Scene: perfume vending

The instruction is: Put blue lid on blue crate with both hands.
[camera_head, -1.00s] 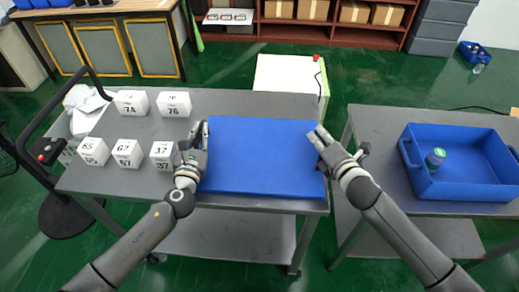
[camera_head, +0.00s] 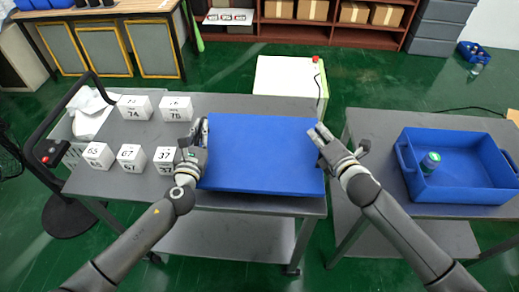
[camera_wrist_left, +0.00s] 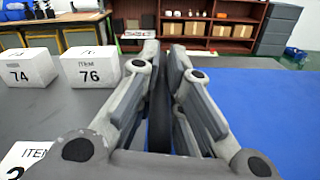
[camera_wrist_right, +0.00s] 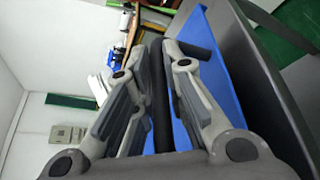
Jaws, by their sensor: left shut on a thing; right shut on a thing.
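The blue lid (camera_head: 262,150) is a flat blue panel over the right half of the grey cart. My left gripper (camera_head: 203,128) is shut on its left edge, and the lid also shows in the left wrist view (camera_wrist_left: 265,110). My right gripper (camera_head: 320,135) is shut on its right edge, and the lid shows in the right wrist view (camera_wrist_right: 205,75). The lid looks slightly raised off the cart top. The open blue crate (camera_head: 460,190) stands on the table at the right, with a bottle with a greenish cap (camera_head: 430,162) inside at its left.
Several white numbered boxes (camera_head: 134,107) stand on the left of the grey cart (camera_head: 240,103). The crate rests on a separate grey table (camera_head: 385,125), with a gap between it and the cart. A white cabinet (camera_head: 287,76) stands behind.

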